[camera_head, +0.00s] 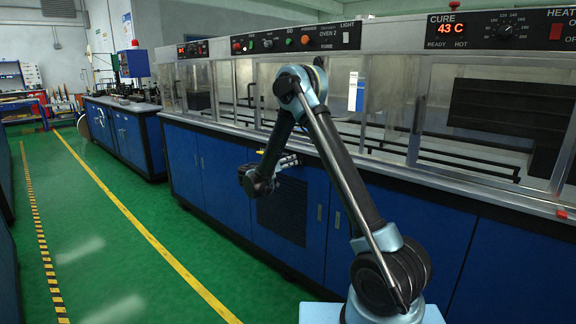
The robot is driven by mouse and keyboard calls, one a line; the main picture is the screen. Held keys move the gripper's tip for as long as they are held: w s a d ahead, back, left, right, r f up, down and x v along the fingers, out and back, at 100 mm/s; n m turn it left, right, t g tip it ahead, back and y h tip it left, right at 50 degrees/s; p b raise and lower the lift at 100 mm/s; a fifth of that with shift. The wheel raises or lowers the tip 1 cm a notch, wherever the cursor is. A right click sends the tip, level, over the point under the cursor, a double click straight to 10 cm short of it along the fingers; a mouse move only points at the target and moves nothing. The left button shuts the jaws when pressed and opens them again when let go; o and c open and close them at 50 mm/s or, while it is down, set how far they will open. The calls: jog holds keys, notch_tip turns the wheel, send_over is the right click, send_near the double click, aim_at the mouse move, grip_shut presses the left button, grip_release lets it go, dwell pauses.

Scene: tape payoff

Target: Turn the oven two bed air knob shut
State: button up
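Oven 2 is marked on the dark control panel (290,40) above the long glass-fronted enclosure. The panel has several red, green and orange buttons, and no label on it reads as bed air. I cannot pick out the bed air knob for certain. A small yellow spot (261,152) shows near the top of the blue cabinet front, just above my wrist, too small to identify. My gripper (291,160) is in front of the blue cabinet, below the enclosure's metal ledge. It is small and partly merged with the wrist, so its fingers and any contact cannot be told.
Blue cabinets (205,165) run along the right, with a dark vent grille (281,220) below my gripper. A panel at the right (500,31) reads CURE 43 C. The green floor (120,250) with yellow lines is clear on the left.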

jog(key=shift+c, duration=0.6)
jog(key=shift+a, duration=0.2)
jog(key=shift+d, duration=0.15)
jog(key=shift+n, duration=0.4)
jog(key=shift+d+f+n+t, duration=0.1)
jog(key=shift+n+t, duration=0.15)
jog(key=shift+n, duration=4.2)
jog(key=shift+n+t, duration=0.25)
jog(key=shift+n, duration=4.2)
